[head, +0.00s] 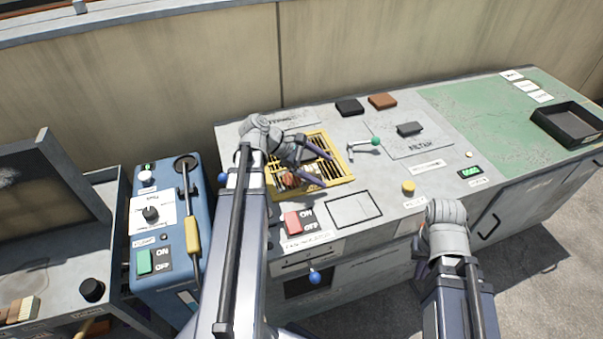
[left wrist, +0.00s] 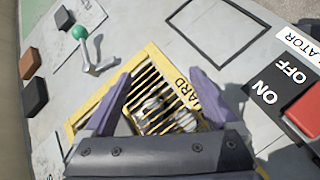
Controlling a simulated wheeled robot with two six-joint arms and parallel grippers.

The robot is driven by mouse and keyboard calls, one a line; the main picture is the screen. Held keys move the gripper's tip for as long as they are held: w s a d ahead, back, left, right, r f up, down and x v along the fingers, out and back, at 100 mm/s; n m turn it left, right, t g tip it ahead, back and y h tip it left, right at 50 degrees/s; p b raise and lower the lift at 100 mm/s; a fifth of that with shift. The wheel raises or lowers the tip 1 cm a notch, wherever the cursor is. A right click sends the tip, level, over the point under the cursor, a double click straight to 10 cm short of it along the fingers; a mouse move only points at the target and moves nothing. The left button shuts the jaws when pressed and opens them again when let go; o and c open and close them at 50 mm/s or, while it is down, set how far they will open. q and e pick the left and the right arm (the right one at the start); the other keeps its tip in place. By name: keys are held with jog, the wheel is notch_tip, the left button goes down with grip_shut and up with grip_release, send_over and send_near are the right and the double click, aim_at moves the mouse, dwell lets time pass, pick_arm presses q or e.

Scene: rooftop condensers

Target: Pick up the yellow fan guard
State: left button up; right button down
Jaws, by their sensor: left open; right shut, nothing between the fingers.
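The yellow fan guard (head: 343,172) is a square yellow frame with dark slots between its bars. It lies flat on the grey bench top and also shows in the left wrist view (left wrist: 152,57), with part of the word "GUARD" on its rim. My left gripper (head: 322,172) is open above the guard, with its purple fingers spread over it. In the left wrist view the fingers (left wrist: 158,72) lie across two sides of the guard; whether they touch it I cannot tell. My right gripper (head: 418,250) is shut and empty near the bench's front edge, mostly hidden by its wrist.
A green-knobbed lever (head: 374,141) stands just right of the guard. A red switch (head: 292,222) and an outlined rectangle (head: 354,209) lie in front. Black (head: 349,107) and brown (head: 382,101) blocks lie behind. A black tray (head: 570,125) is far right; a blue box (head: 165,225) stands left.

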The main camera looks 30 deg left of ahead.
aim_at(304, 154)
pick_arm(q)
jog(key=a+n+t+b, duration=0.1)
jog(key=a+n, duration=0.1)
jog(key=a, duration=0.2)
jog(key=a+n+t+b, duration=0.1)
jog(key=a+n+t, duration=0.1)
jog(key=a+n, duration=0.1)
jog(key=a+n+t+b, duration=0.1)
jog(key=a+n+t, duration=0.1)
jog(key=a, duration=0.3)
jog(key=shift+s+a+r+n+b, duration=0.2)
jog(key=shift+s+a+n+b, duration=0.1)
jog(key=shift+s+a+b, duration=0.1)
jog(key=shift+s+a+r, duration=0.1)
jog(key=shift+a+r, duration=0.1)
jog(key=shift+a, duration=0.1)
jog(key=shift+b+x, duration=1.6)
jog(key=shift+x, duration=2.4)
jog(key=shift+s, duration=0.1)
grip_shut()
pick_arm(e)
notch_tip(304, 154, down, 8)
jog(key=shift+f, duration=0.15)
